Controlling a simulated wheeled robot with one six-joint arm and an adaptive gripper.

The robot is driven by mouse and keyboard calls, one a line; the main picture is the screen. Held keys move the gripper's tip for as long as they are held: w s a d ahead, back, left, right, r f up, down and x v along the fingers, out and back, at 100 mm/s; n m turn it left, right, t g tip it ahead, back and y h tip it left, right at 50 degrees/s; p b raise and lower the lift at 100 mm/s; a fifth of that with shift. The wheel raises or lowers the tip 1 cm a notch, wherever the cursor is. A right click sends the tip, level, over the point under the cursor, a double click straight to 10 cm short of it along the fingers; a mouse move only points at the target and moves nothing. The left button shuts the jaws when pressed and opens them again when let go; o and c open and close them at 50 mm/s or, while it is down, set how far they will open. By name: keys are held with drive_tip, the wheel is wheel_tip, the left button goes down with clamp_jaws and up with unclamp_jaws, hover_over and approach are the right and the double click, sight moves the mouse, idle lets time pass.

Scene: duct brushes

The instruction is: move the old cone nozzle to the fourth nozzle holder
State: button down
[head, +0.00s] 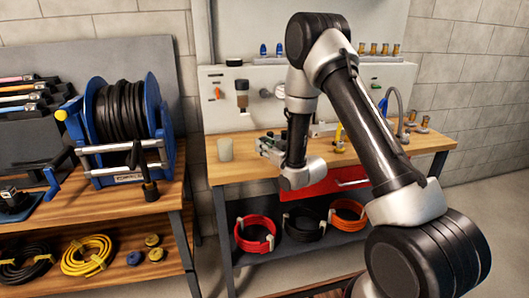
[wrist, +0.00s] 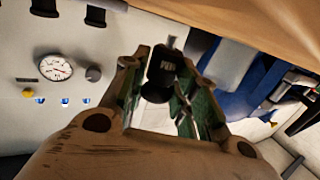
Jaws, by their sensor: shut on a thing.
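My gripper (head: 266,147) is over the left part of the wooden workbench, pointing left. A shelf on the back panel carries blue nozzles (head: 263,49) at left and brass nozzles (head: 373,49) at right. I cannot tell which holder is the fourth.
A pale cup (head: 225,150) stands on the bench (head: 217,173) left of my gripper. A dark and white fitting (head: 242,93) sticks out from the panel behind. A blue hose reel (head: 155,115) stands on the left bench. A curved tap (head: 399,108) and small brass parts are at the right.

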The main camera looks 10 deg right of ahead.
sight(265, 140)
wheel_tip(265, 140, up, 7)
drive_tip(key=shift+r, duration=0.1)
drive_tip(key=shift+d, duration=0.1)
idle(0.3)
